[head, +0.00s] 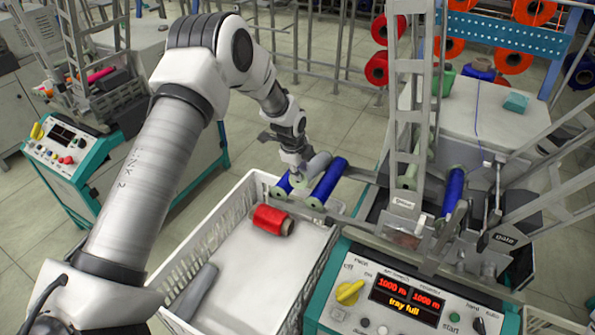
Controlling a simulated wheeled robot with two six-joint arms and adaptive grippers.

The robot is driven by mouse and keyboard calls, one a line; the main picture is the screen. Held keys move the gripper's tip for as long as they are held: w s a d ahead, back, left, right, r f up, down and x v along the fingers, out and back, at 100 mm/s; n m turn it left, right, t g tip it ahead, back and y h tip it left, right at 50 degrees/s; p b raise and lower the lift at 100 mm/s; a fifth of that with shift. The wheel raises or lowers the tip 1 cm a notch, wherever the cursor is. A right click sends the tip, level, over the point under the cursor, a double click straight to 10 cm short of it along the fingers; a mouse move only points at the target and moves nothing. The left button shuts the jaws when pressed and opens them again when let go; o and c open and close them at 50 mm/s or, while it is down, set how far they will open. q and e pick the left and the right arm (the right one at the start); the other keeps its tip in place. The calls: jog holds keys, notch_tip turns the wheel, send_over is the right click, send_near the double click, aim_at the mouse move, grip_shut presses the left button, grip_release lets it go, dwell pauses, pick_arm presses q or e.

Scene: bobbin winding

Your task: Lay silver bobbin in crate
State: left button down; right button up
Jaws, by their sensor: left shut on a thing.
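My left gripper (298,172) reaches over the far corner of the crate and is shut on a silver bobbin (317,164). This bobbin sits between two blue bobbins, one at its left (283,187) and one at its right (328,181). Whether it still touches the rails under it I cannot tell. The white crate (217,237) stands below my arm. In it a red bobbin (271,219) lies near the far end and a grey-silver bobbin (192,294) lies along the near left side, partly hidden. My right gripper is not in view.
The winder's control panel (391,293) stands right of the crate; its display reads "tray full". Another blue bobbin (453,189) sits in the winder. Metal frames (411,120) rise behind the panel. The middle of the crate floor is clear.

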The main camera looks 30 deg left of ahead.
pick_arm(q)
jog(key=shift+w+r+p, duration=0.3)
jog(key=shift+r+p, duration=0.3)
jog(key=shift+r, duration=0.35)
jog(key=shift+w+r+p, duration=0.25)
jog(key=shift+r+p, duration=0.35)
jog(key=shift+r, duration=0.3)
jog(key=shift+f, duration=0.15)
